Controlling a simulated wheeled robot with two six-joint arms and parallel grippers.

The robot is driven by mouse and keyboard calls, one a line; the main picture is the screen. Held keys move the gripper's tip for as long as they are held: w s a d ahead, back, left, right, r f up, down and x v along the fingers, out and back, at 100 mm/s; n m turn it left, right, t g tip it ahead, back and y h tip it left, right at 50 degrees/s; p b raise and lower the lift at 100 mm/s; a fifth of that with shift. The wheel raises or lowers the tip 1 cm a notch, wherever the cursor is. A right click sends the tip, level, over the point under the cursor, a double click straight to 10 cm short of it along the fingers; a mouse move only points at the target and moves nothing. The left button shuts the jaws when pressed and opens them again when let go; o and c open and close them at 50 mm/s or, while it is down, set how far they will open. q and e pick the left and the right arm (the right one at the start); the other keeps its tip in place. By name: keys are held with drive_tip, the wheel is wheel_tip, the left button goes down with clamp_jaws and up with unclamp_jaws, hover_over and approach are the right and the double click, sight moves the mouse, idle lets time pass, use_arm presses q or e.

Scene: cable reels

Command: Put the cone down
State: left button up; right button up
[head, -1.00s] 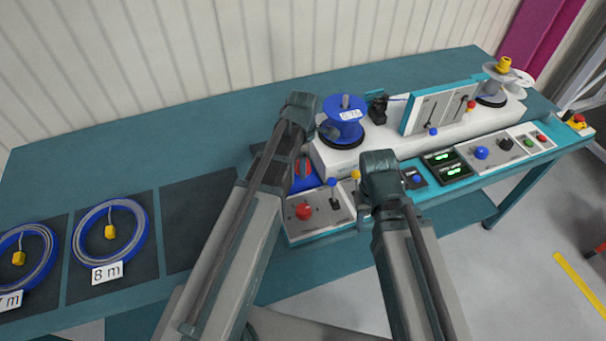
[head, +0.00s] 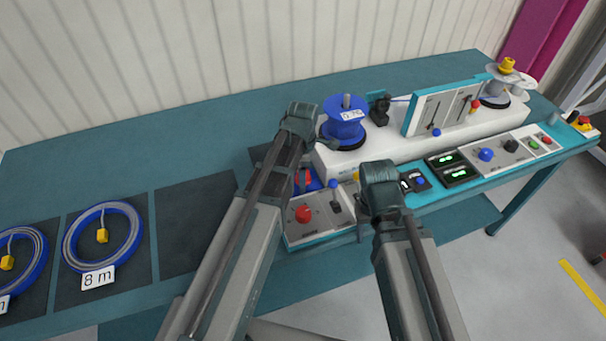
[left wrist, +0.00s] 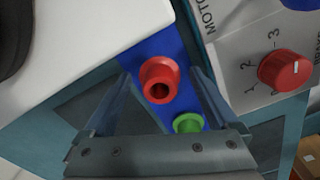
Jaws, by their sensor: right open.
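In the left wrist view a red cone (left wrist: 160,79) with a hole in its top stands over a blue surface (left wrist: 143,48). A green cone (left wrist: 188,123) is just below it in the picture, close to the gripper's body. My left gripper (left wrist: 161,76) is open, with a finger on each side of the red cone and small gaps visible. In the head view my left arm hides most of this spot; only bits of red and blue show beside it. My right gripper (head: 362,222) is open and mostly hidden behind its own arm, near the bench's front edge.
A control panel (head: 318,225) with a red knob is right beside the cones. A white machine base (head: 345,160) carries a blue reel (head: 346,128). Coils, one marked 8 m (head: 103,240), lie on dark mats at the left; one mat (head: 195,222) is empty.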

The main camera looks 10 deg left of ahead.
use_arm(q)
wheel_tip(320, 180, up, 12)
drive_tip(key=r+p, duration=0.1)
drive_tip(key=p, duration=1.1)
drive_tip(key=s+d+m, duration=0.4)
drive_tip(key=s+m, duration=0.3)
drive_tip(key=m, duration=0.5)
drive_tip(key=s+d+m+y, duration=0.1)
drive_tip(key=s+d+m, duration=0.4)
drive_tip(key=s+m, duration=0.3)
drive_tip(key=m, duration=0.4)
drive_tip(key=shift+f, duration=0.25)
